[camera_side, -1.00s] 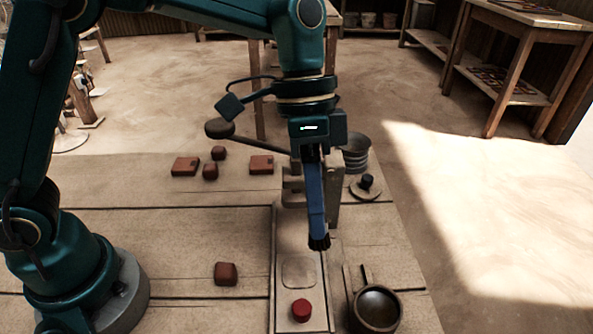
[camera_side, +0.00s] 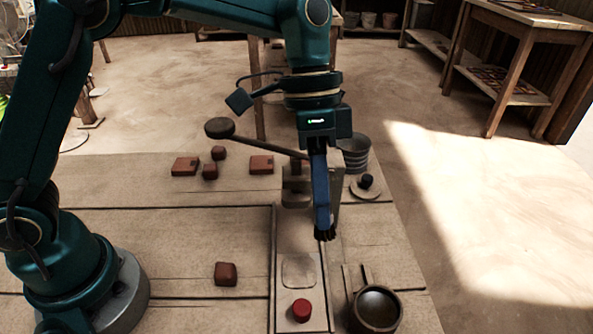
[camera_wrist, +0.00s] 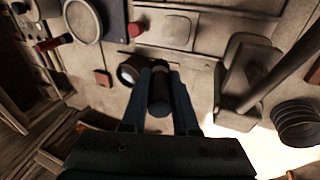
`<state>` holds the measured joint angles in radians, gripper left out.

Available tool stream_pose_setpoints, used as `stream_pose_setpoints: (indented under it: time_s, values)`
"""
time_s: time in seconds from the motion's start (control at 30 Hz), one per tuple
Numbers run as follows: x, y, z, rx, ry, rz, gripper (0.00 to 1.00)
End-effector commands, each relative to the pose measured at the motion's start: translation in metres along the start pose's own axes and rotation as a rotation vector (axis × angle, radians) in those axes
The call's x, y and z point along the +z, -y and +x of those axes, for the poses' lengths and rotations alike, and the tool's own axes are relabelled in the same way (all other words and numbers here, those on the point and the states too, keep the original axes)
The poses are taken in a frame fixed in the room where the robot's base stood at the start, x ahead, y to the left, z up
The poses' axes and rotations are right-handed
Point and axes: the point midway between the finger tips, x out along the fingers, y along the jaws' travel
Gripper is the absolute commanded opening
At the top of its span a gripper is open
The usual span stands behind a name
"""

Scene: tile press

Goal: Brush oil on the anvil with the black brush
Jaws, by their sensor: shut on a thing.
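My gripper (camera_side: 321,200) is shut on the black brush (camera_side: 325,234). Its dark bristles show at the lower end of the blue fingers, pointing down. In the wrist view the brush (camera_wrist: 159,92) is a dark cylinder between my two blue fingers. The anvil (camera_side: 299,270) looks like a pale rounded-square plate on the press base. The brush is above and to the right of it in the side view, apart from it. In the wrist view a pale plate, likely the anvil (camera_wrist: 172,30), lies beyond the fingers. No oil film can be made out on it.
A red knob (camera_side: 301,310) is in front of the anvil. A dark round bowl (camera_side: 377,308) stands right of the press base. The press column and long lever (camera_side: 255,142) rise behind. A ribbed bucket (camera_side: 355,152) and several clay blocks (camera_side: 225,273) stand on the table.

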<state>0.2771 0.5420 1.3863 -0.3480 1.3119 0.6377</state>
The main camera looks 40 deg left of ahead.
Motion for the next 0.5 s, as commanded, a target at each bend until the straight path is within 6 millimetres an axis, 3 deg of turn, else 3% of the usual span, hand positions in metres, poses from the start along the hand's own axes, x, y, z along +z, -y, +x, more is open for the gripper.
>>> stream_pose_setpoints:
  time_s: [0.5]
  values:
    - [0.004, 0.012, 0.037, 0.002, 0.003, -0.001, 0.00]
